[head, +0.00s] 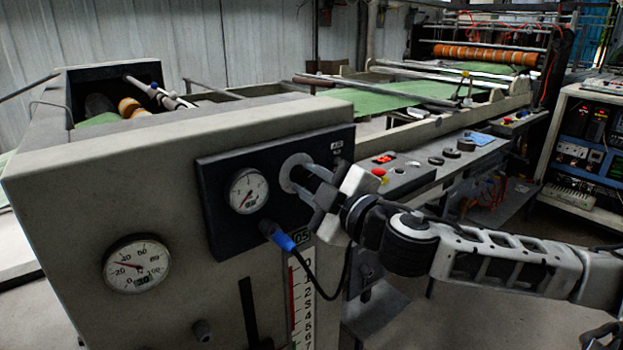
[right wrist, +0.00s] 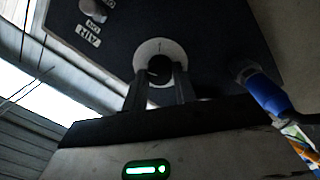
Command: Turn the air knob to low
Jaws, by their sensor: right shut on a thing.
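The air knob (right wrist: 160,68) is a dark round knob on a white disc, between my right gripper's two fingers in the right wrist view. In the head view the white disc (head: 289,170) shows on the black panel (head: 225,215), and the fingers cover most of the knob. My right gripper (head: 305,179) reaches in from the right and is shut on the knob. The knob's pointer and setting cannot be made out. My left gripper is not in view.
A small gauge (head: 248,190) sits left of the knob, and a larger gauge (head: 136,264) is lower left. A blue plug (head: 283,240) with a black cable hangs just below the gripper. A control ledge with buttons (head: 385,165) lies behind my right arm.

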